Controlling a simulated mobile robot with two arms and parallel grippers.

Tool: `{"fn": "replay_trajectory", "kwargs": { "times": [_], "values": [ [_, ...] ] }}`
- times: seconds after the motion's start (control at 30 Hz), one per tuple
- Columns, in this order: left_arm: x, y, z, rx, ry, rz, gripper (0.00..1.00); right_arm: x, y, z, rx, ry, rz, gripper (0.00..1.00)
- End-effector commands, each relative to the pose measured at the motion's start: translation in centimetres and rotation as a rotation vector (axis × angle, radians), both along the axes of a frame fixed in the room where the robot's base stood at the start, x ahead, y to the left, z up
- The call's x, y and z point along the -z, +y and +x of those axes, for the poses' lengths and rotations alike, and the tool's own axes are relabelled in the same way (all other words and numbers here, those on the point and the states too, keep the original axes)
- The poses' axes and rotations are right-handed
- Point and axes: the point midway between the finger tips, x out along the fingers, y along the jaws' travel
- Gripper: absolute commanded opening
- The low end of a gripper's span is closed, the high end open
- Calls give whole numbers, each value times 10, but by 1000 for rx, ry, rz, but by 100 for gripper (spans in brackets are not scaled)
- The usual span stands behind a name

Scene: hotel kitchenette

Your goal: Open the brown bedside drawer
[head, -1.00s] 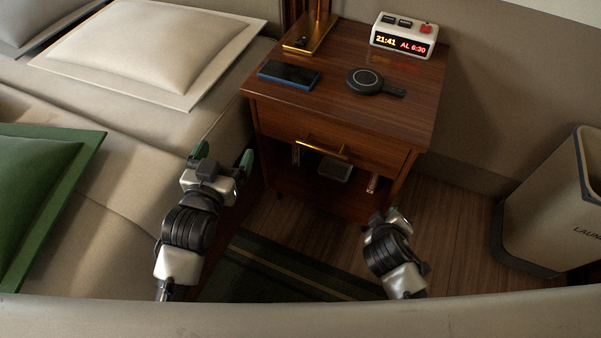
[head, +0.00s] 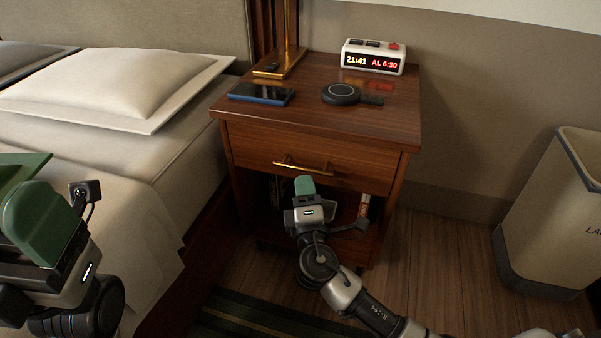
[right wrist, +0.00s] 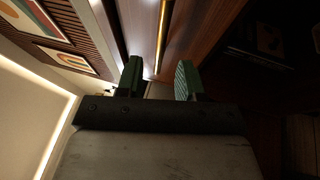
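The brown bedside drawer (head: 255,145) is the top front of a wooden nightstand and looks closed. Its brass bar handle (head: 303,166) runs across the middle of the front. My right gripper (head: 305,187) has green fingertips and is just below and in front of the handle. In the right wrist view my right gripper (right wrist: 159,80) is open and empty. The brass handle (right wrist: 160,40) lines up with the gap between its fingers, ahead of the tips. My left gripper (head: 45,222) is large at the lower left over the bed; its opening is hidden.
On the nightstand top (head: 310,100) are a phone (head: 260,94), a charging pad (head: 341,93), an alarm clock (head: 373,57) and a brass lamp base (head: 280,65). An open shelf lies below the drawer. The bed (head: 150,150) is left, and a bin (head: 550,210) right.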

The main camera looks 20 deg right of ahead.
Motion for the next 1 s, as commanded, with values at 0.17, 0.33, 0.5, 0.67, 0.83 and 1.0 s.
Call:
{"fn": "replay_trajectory", "kwargs": {
  "times": [0.17,0.33,0.5,0.67,0.83,1.0],
  "values": [
    [-1,-1,-2,-1,-24,2,89,-6,-6,32,1,-3,1,37],
    [-4,-1,-3,-2,-40,3,89,-10,-10,51,1,-1,1,37],
    [-6,-1,-3,-3,-41,6,89,-11,-12,57,1,1,3,37],
    [-6,-2,-3,-3,-41,6,89,-12,-12,57,1,1,3,37],
    [-6,-1,-3,-3,-42,6,89,-12,-12,57,1,1,3,20],
    [-6,-1,-3,-3,-43,5,89,-12,-12,57,1,1,3,0]
  ]
}}
